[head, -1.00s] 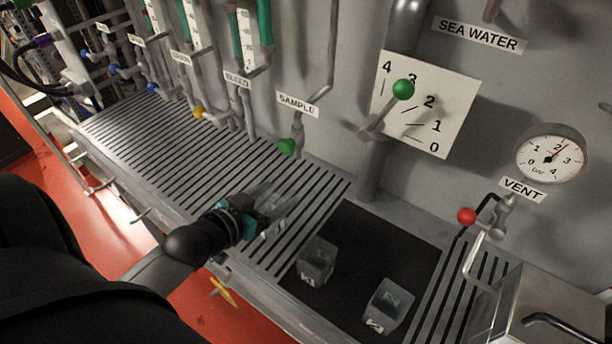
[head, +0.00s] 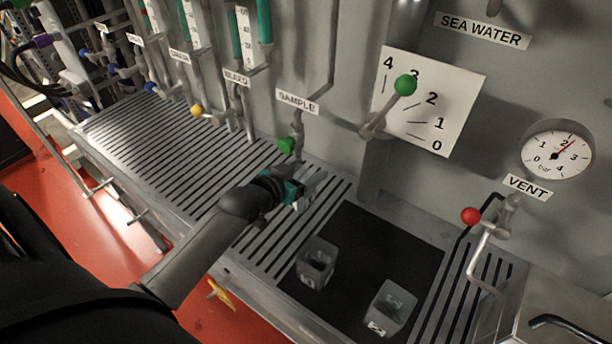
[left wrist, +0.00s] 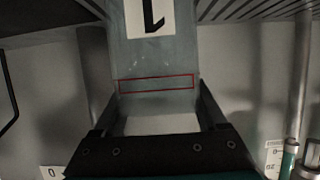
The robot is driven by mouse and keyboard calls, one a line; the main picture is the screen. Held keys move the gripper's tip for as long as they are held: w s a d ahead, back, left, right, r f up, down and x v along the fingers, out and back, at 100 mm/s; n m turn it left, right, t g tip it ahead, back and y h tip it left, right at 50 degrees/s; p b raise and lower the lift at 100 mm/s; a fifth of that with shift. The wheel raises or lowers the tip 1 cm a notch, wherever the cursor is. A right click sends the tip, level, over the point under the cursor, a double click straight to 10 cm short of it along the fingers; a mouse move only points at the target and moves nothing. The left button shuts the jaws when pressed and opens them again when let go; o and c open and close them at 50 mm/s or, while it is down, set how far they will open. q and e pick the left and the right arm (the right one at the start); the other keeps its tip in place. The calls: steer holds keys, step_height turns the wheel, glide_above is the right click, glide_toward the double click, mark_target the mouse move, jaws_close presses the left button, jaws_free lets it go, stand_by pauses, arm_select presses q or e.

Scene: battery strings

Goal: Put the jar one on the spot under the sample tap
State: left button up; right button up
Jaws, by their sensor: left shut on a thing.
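My left gripper (head: 306,182) is shut on jar one, over the slatted grating just below and right of the sample tap (head: 287,145) with its green knob. Jar one (left wrist: 152,55) is a greyish clear jar with a white label marked 1 and a red outlined line. It fills the space between the fingers in the left wrist view. In the head view jar one is mostly hidden by the gripper. The spot under the tap is hidden or cannot be made out. My right gripper is not in view.
Two other clear jars (head: 316,261) (head: 391,307) stand on the black mat (head: 375,250) right of the grating (head: 150,150). A red-knobbed vent valve (head: 470,215) and a green-knobbed lever (head: 405,85) stick out from the wall. The grating to the left is clear.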

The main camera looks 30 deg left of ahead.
arm_select(q)
steer(key=shift+f, duration=0.65)
steer(key=shift+f, duration=0.1)
steer(key=o, duration=1.4)
steer(key=shift+o, duration=0.2)
steer(key=d+p+v, duration=0.1)
steer(key=p+v, duration=0.1)
steer(key=v, duration=1)
steer(key=shift+a, duration=0.45)
